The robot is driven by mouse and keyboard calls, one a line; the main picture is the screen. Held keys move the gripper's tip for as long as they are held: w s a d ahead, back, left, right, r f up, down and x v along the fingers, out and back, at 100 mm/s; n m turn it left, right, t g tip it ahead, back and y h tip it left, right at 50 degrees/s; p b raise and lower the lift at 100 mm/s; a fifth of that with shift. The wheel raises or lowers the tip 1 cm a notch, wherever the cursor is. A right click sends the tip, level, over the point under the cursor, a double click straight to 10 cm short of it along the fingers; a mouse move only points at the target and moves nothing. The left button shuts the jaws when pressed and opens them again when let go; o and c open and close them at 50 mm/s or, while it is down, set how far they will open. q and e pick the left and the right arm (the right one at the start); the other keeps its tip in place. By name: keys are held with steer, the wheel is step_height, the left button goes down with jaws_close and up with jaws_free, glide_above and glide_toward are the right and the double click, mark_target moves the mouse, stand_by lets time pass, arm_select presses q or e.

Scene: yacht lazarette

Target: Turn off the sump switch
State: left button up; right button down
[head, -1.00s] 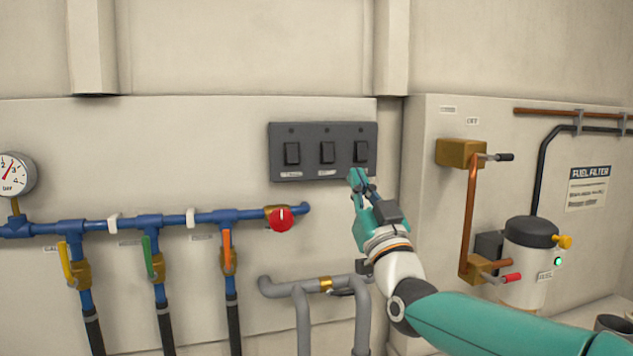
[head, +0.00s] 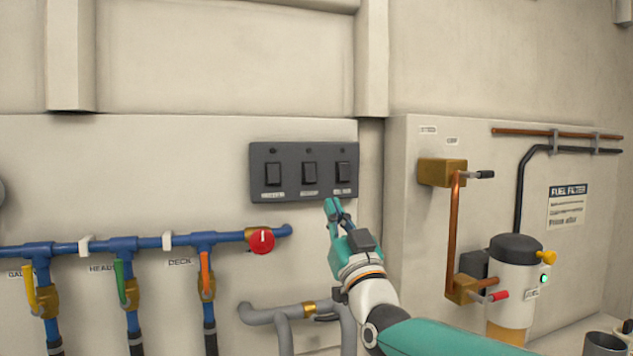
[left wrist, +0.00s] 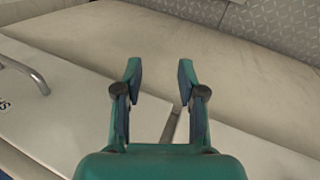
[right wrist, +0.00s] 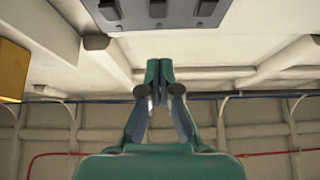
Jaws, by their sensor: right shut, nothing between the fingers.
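A dark grey switch panel (head: 291,171) with three black rocker switches is on the wall in the head view. The left rocker (head: 273,174), middle rocker (head: 309,173) and right rocker (head: 343,172) each have a small label below, too small to read, so I cannot tell which is the sump switch. The panel also shows at the top of the right wrist view (right wrist: 160,17). My right gripper (head: 333,206) is shut and empty, just below the panel's lower right edge. My left gripper (left wrist: 158,75) shows only in the left wrist view, open and empty.
Blue pipe (head: 130,243) with coloured lever valves and a red knob (head: 262,241) runs below left of the panel. Grey pipes (head: 270,315) are below. A brass valve with copper pipe (head: 455,215) and a fuel filter (head: 514,275) stand right. The wall above the panel is clear.

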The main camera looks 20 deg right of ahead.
mark_target(311, 174)
steer(key=p+x, duration=0.2)
steer(key=x, duration=0.1)
steer(key=f+p+x, duration=0.1)
steer(key=p+x, duration=0.1)
steer(key=x, duration=0.1)
steer(key=w+p+x, duration=0.1)
steer(key=p+x, duration=0.1)
steer(key=x, duration=0.2)
steer(key=shift+f, duration=0.2)
steer(key=shift+w+f+p, duration=0.25)
steer(key=shift+w+p, duration=0.25)
steer(key=shift+w, duration=0.1)
